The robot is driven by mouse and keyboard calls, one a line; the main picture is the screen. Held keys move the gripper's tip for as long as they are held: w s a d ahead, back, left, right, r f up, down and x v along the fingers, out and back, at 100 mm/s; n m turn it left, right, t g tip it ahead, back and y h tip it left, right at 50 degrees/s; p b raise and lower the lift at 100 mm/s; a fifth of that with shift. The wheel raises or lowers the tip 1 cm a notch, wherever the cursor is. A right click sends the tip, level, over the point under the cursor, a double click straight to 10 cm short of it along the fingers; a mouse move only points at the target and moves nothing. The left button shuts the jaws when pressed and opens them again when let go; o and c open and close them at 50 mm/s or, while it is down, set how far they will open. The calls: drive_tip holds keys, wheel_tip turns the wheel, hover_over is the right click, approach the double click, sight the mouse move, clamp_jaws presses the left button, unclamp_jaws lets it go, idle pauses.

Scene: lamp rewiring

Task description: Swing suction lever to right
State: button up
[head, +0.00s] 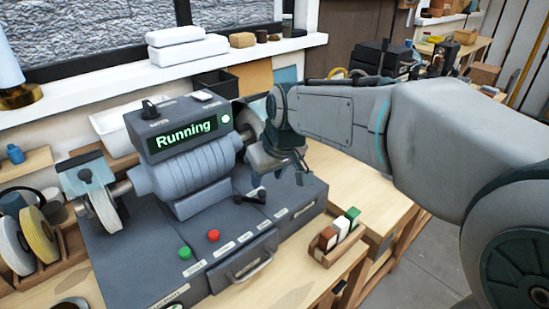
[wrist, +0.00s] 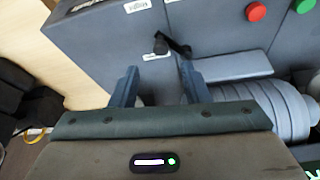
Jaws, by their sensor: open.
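A short black lever (head: 251,196) sits on the top of the grey machine base (head: 225,255), right of the grinder body. The wrist view shows the lever (wrist: 174,45) just beyond my fingertips, with a small label beside it. I cannot tell which position it is set to. My gripper (head: 297,172) is above the base, behind and to the right of the lever. In the wrist view my gripper (wrist: 160,80) is open with nothing between the fingers, and the lever is ahead of the gap, apparently apart from them.
The grinder display (head: 187,133) reads "Running". A green button (head: 185,252) and a red button (head: 213,235) are on the base, left of the lever. A grinding wheel (head: 104,213) is at the left. A wooden holder (head: 336,246) with several blocks stands at right.

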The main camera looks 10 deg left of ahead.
drive_tip(key=v, duration=0.7)
drive_tip(key=shift+r, duration=0.25)
